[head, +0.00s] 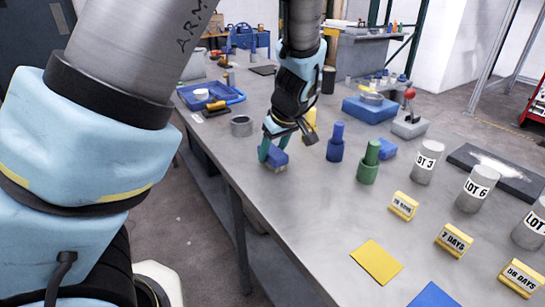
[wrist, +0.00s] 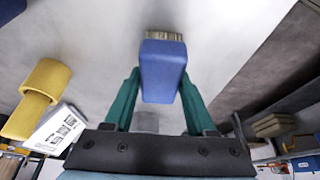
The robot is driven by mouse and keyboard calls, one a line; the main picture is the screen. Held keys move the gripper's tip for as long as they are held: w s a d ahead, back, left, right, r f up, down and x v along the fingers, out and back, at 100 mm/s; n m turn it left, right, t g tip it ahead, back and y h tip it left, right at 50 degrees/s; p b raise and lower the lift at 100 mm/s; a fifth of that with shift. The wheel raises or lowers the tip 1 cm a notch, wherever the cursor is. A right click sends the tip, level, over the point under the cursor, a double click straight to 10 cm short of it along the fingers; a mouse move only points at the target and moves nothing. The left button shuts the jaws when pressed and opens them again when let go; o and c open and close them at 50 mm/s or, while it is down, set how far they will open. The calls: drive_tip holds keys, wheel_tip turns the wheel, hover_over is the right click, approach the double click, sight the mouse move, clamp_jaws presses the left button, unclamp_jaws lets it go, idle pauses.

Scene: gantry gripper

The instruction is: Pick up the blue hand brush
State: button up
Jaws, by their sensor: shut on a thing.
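The blue hand brush (head: 279,158) is between the green fingers of my gripper (head: 271,149) in the head view, low over the grey metal table (head: 310,220). In the wrist view the brush (wrist: 163,68) shows as a blue block with tan bristles (wrist: 164,36) at its far end. The two green fingers of my gripper (wrist: 160,95) are shut on its sides. I cannot tell whether the bristles touch the table.
A blue cylinder (head: 336,143) and a green one (head: 369,162) stand right of my gripper. A grey metal ring (head: 242,126) stands to the left. Lot-labelled cylinders (head: 427,162) and yellow day signs (head: 404,206) stand farther right. A blue tray (head: 224,90) is behind.

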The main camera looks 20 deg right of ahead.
sight(272, 150)
clamp_jaws()
drive_tip(key=shift+r, duration=0.1)
wheel_tip(272, 150, up, 10)
drive_tip(key=shift+f+b, duration=0.1)
drive_tip(key=shift+b, duration=0.6)
drive_tip(key=shift+o, duration=0.6)
unclamp_jaws()
drive_tip(key=c, duration=0.6)
drive_tip(key=shift+c, duration=0.2)
